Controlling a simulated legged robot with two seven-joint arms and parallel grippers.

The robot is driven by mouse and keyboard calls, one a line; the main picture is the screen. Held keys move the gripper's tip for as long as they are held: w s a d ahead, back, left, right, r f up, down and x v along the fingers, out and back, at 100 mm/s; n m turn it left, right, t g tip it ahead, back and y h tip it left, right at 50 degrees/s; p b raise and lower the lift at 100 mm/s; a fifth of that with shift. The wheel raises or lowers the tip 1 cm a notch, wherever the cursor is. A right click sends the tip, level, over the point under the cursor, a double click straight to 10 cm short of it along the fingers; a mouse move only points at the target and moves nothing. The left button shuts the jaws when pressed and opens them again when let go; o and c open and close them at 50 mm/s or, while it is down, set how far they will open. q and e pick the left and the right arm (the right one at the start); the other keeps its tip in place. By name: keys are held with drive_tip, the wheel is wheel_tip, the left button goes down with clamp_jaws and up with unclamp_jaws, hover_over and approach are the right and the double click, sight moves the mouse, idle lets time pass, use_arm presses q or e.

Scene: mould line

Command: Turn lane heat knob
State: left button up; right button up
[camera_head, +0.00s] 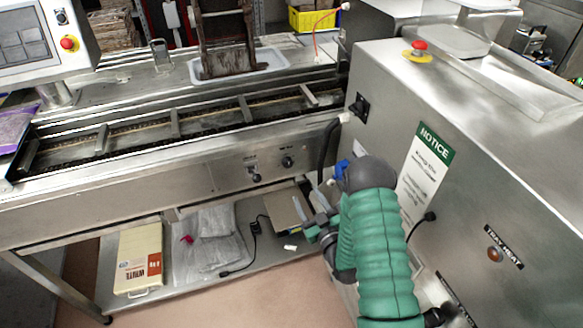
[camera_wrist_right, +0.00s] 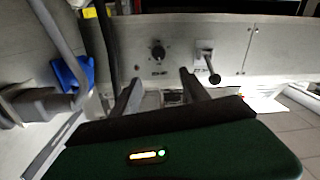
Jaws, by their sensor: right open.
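A round black knob (camera_head: 287,162) sits on the steel front panel of the conveyor, beside a small lever switch (camera_head: 254,175). Their labels are too small to read. The right wrist view also shows the knob (camera_wrist_right: 158,52) and the lever (camera_wrist_right: 208,66). My right gripper (camera_head: 318,229) hangs in front of the panel, below and right of the knob in the head view. In the right wrist view its two fingers (camera_wrist_right: 158,78) are apart and empty, with the knob beyond the gap between them, not touched. My left gripper is not in view.
A steel cabinet (camera_head: 470,140) with a notice, a red button (camera_head: 419,46) and a "TRAY HEAT" label (camera_head: 504,247) stands close at the right. A lower shelf (camera_head: 185,285) holds a box (camera_head: 138,258) and plastic bags (camera_head: 208,250). A black hose (camera_head: 325,148) hangs near the gripper.

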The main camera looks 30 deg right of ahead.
approach(289, 165)
drive_tip(key=w, duration=0.3)
drive_tip(key=w+d, duration=0.1)
drive_tip(key=w, duration=0.1)
drive_tip(key=w+d+p, duration=0.1)
drive_tip(key=w, duration=0.1)
drive_tip(key=shift+w+d+f, duration=0.1)
drive_tip(key=shift+w+f, duration=0.05)
drive_tip(key=shift+w, duration=0.4)
drive_tip(key=shift+w+a, duration=0.2)
drive_tip(key=shift+a, duration=0.35)
drive_tip(key=shift+r, duration=0.2)
drive_tip(key=shift+c, duration=0.8)
drive_tip(key=shift+s+d+f, duration=0.1)
drive_tip(key=shift+d, duration=0.25)
drive_tip(key=c, duration=0.7)
drive_tip(key=shift+c, duration=1.3)
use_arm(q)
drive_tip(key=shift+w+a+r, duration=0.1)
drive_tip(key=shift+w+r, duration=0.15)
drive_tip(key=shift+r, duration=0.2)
use_arm(e)
drive_tip(key=shift+a, duration=0.1)
clamp_jaws()
